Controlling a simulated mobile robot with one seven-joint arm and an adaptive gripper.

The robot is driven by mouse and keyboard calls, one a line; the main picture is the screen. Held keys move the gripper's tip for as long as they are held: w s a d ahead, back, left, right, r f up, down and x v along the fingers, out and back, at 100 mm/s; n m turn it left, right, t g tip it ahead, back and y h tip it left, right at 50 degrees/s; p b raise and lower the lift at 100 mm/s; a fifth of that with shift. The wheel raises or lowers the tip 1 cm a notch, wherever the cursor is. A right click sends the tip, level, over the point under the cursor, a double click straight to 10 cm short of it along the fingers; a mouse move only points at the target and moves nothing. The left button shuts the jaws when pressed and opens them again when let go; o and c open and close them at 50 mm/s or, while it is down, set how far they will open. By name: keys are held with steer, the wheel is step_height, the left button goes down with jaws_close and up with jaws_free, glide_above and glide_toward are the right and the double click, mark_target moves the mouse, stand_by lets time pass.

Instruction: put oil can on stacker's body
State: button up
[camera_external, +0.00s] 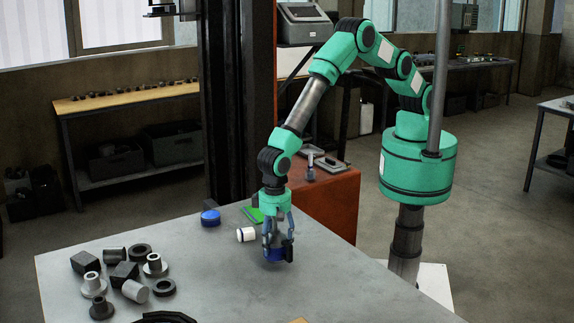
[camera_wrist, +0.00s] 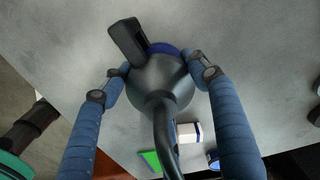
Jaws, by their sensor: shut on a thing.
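The oil can shows in the wrist view as a dark grey cone (camera_wrist: 158,88) with a black handle, a long thin spout and a blue base partly hidden behind it. In the external view its blue body (camera_external: 273,254) is low over the grey table, near the far edge. I cannot tell whether its base touches the table. My gripper (camera_external: 277,241) points down with its fingers shut on both sides of the can. The orange-red box behind the table, which looks like the stacker's body (camera_external: 335,208), stands beside a dark upright mast (camera_external: 228,110).
Several metal parts (camera_external: 122,275) crowd the table's left side. A small tool (camera_external: 311,168) and a tray (camera_external: 332,163) sit atop the orange-red box.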

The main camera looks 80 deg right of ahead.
mark_target(271, 253)
steer(key=shift+a, duration=0.1)
steer(key=shift+w+a, duration=0.5)
steer(key=shift+a, duration=0.15)
steer(key=shift+a+f+p, duration=0.1)
steer(key=shift+f+p, duration=0.2)
steer(key=shift+f, duration=1.35)
steer(key=o, duration=1.7)
steer(key=shift+f, duration=0.1)
steer(key=shift+o, duration=0.2)
step_height(271, 253, up, 14)
steer(key=shift+a+f+b, duration=0.1)
steer(key=shift+f+b, duration=0.1)
steer(key=shift+b, duration=0.5)
